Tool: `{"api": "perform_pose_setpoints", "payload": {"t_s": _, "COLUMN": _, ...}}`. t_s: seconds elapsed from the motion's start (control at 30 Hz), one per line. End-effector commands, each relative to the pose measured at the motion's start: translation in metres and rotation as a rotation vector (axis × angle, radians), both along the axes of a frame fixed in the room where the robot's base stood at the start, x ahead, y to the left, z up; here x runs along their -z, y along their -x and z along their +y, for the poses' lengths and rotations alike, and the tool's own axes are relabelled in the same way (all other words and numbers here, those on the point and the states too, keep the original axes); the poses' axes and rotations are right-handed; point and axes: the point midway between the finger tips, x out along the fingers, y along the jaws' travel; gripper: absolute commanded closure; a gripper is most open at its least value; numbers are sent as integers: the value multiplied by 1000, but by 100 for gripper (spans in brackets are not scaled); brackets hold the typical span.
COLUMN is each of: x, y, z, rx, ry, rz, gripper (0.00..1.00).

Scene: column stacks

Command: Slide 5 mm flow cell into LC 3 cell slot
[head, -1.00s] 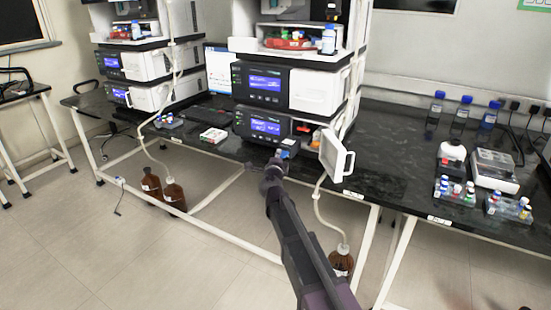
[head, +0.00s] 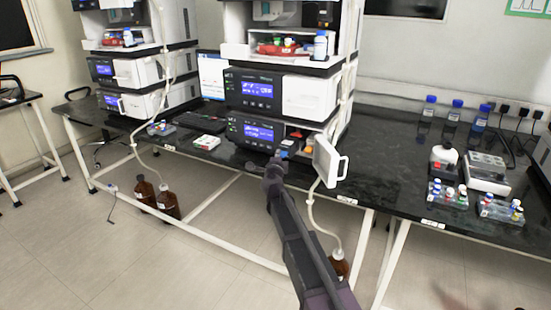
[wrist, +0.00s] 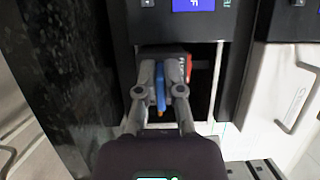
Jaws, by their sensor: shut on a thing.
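My gripper (wrist: 160,92) is shut on the flow cell, whose blue part (wrist: 160,84) shows between the fingertips. A dark body with white lettering and a red edge shows just beyond the fingers; I cannot tell if it belongs to the cell. The fingers are in front of the dark open bay (wrist: 203,82) of a module, below its lit display. In the head view my gripper (head: 276,166) is at the lower module (head: 254,132) of the right stack, left of its open white door (head: 327,160). The fingers hide the slot; whether the cell has entered it cannot be told.
The open door sticks out over the bench edge beside my arm. A tube (head: 311,205) hangs to a brown bottle (head: 338,266) below. A small white-and-red box (head: 207,142) lies left of the stack. Vial racks (head: 500,209) stand on the right bench.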

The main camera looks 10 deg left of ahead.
Motion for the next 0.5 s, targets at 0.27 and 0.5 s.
{"api": "perform_pose_setpoints", "payload": {"t_s": 0.27, "x": 0, "y": -14, "z": -5, "rx": 2, "ry": 1, "rz": 0, "gripper": 100}}
{"api": "perform_pose_setpoints", "payload": {"t_s": 0.5, "x": 0, "y": -25, "z": -9, "rx": 1, "ry": 1, "rz": 0, "gripper": 100}}
